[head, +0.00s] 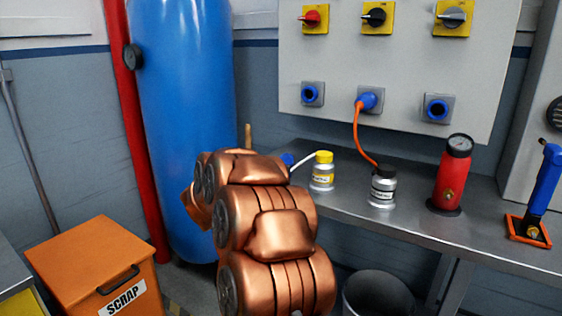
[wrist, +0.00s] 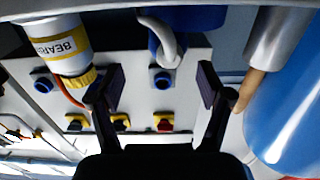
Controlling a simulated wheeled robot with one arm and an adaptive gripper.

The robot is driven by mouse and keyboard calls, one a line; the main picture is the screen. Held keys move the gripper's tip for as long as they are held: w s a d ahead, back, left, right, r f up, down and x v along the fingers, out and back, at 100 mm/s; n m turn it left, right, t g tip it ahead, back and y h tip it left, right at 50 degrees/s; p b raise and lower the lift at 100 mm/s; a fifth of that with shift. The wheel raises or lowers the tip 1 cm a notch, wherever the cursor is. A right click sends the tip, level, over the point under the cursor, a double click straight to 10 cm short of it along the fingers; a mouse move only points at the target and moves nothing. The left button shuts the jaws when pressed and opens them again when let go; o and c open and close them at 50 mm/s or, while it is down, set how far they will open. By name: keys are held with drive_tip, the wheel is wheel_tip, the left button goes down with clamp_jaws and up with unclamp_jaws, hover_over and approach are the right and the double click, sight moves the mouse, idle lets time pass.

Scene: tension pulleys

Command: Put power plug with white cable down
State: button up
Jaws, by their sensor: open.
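The blue power plug (head: 287,160) with its white cable (head: 306,161) shows just past my arm in the head view, at the left part of the metal bench (head: 410,205). In the wrist view, which looks upside down, the blue plug (wrist: 190,16) is at the top edge and the white cable (wrist: 167,42) loops beside it. My gripper (wrist: 160,82) is open, its two dark fingers spread with nothing between them. The plug appears apart from the fingers. My arm hides the gripper in the head view.
A yellow-capped bottle (head: 322,172) stands close beside the plug. A black-capped bottle (head: 382,188), red gauge cylinder (head: 453,175) and blue tool (head: 543,185) stand farther right. The wall panel (head: 410,60) holds sockets, one with an orange-cabled plug (head: 368,101). A blue tank (head: 190,110) stands left.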

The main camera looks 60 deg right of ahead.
drive_tip(key=shift+s+a+p, duration=0.15)
drive_tip(key=shift+a+p, duration=0.2)
drive_tip(key=shift+a, duration=2.4)
